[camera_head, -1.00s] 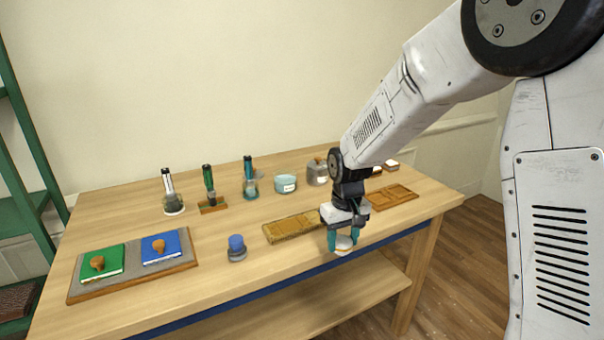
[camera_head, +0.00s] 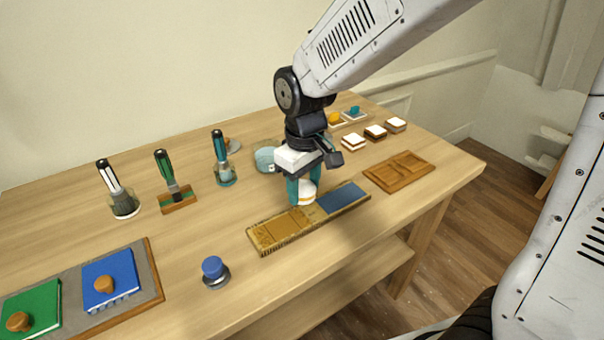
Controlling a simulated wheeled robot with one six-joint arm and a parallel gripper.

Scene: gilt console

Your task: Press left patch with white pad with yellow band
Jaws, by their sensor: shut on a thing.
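My gripper (camera_head: 304,191) points down and is shut on the white pad with the yellow band (camera_head: 306,196), held between teal fingers. A long wooden board (camera_head: 250,242) with a worn gilt rim lies below. Its left patch (camera_head: 271,233) is ochre-gold, the patch beside it (camera_head: 299,218) is a similar gold, and the right one (camera_head: 343,197) is blue. The pad shows at the board's far edge, near where the gold and blue areas meet, to the right of the left patch. I cannot tell its height above the board.
A blue-knobbed piece (camera_head: 214,272) stands front left of the board. Brushes in holders (camera_head: 175,192) stand behind left. A wooden tray (camera_head: 399,172) and several small blocks (camera_head: 375,133) are at right.

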